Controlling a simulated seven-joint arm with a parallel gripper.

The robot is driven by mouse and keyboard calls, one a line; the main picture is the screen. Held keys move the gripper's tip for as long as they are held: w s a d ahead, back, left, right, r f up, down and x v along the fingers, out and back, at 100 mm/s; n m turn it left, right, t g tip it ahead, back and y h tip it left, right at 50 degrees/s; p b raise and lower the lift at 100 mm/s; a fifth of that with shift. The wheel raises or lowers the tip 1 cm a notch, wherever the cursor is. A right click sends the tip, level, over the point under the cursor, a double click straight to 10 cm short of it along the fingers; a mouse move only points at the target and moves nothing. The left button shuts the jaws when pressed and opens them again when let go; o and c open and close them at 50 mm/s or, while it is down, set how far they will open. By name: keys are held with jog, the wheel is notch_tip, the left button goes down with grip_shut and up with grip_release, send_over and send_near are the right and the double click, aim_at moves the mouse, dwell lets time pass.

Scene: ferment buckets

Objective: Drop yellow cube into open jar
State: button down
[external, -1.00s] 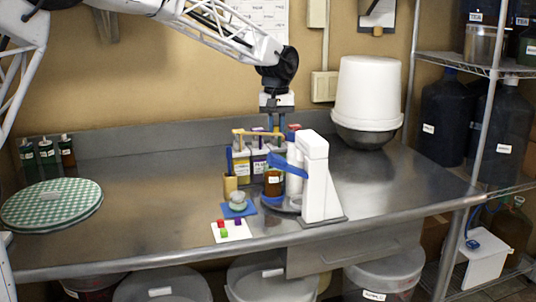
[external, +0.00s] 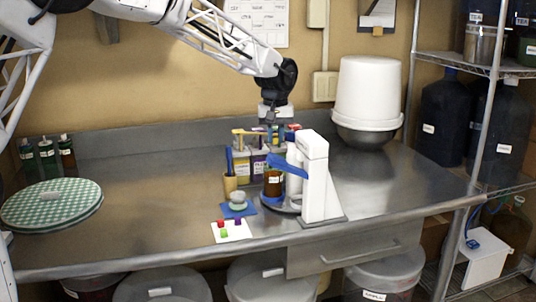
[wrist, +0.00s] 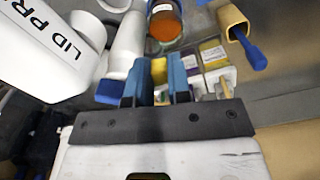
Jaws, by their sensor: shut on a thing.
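My gripper (external: 275,130) hangs above the back of the steel table, behind the white lid press. In the wrist view its two blue fingers (wrist: 158,84) are closed on the yellow cube (wrist: 159,69), which shows between them. The open jar (external: 273,183) is amber and stands at the left side of the lid press. In the wrist view the jar (wrist: 165,24) shows its open mouth and orange-brown inside, beyond the fingertips. The cube is apart from the jar. In the external view the cube cannot be made out.
The white lid press (external: 318,180) stands right of the jar. Labelled containers (external: 257,161) stand behind it, and a wooden holder (external: 230,184) with blue handles to its left. A white card (external: 231,231) holds red, green and purple cubes. The table's left-middle is clear.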

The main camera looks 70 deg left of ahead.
aim_at(275, 137)
jog(key=shift+f, duration=1.45)
jog(key=c, duration=1)
grip_release()
jog(key=shift+r, duration=0.1)
jog(key=shift+r, duration=3.8)
